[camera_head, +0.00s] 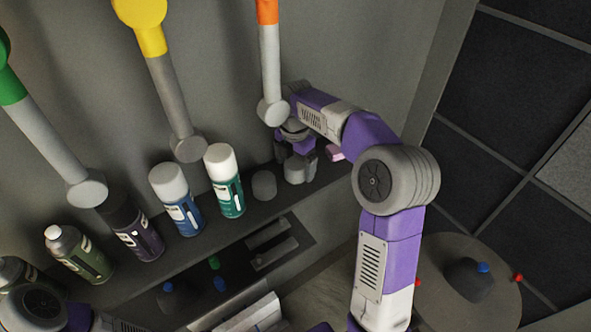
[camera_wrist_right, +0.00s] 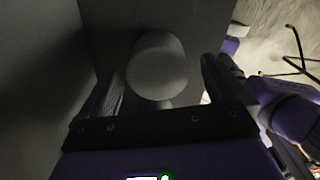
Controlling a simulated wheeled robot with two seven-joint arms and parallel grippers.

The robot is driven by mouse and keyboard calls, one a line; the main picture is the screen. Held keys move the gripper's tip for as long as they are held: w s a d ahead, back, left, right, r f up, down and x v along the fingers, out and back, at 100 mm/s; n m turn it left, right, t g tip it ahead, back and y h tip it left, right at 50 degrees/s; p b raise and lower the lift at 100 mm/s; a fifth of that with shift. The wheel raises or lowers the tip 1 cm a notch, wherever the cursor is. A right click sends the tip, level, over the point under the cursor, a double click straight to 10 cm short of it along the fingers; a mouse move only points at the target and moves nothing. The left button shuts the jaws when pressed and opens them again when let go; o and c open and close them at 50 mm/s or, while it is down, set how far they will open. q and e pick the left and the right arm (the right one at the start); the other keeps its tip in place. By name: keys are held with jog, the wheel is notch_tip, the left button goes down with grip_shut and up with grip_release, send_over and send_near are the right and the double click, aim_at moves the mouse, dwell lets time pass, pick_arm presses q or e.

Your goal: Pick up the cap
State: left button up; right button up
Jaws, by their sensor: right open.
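A light grey, rounded cap (camera_head: 295,170) stands on the dark shelf along the wall, to the right of the bottles. My right gripper (camera_head: 297,163) reaches down over it with its fingers apart. In the right wrist view the cap (camera_wrist_right: 157,66) shows between the two open fingers of the gripper (camera_wrist_right: 160,95), with a gap to each finger. I cannot tell if a finger touches it. My left arm shows only in part at the lower left of the head view, and its gripper is out of view.
A darker grey cylinder (camera_head: 264,185) stands just left of the cap. Green-white (camera_head: 225,182), blue-white (camera_head: 177,200) and dark (camera_head: 134,230) spray cans line the shelf. A pink piece (camera_head: 335,153) lies right of the gripper. A round table (camera_head: 450,300) stands at lower right.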

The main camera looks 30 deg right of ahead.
jog(key=shift+f, duration=0.6)
jog(key=c, duration=1)
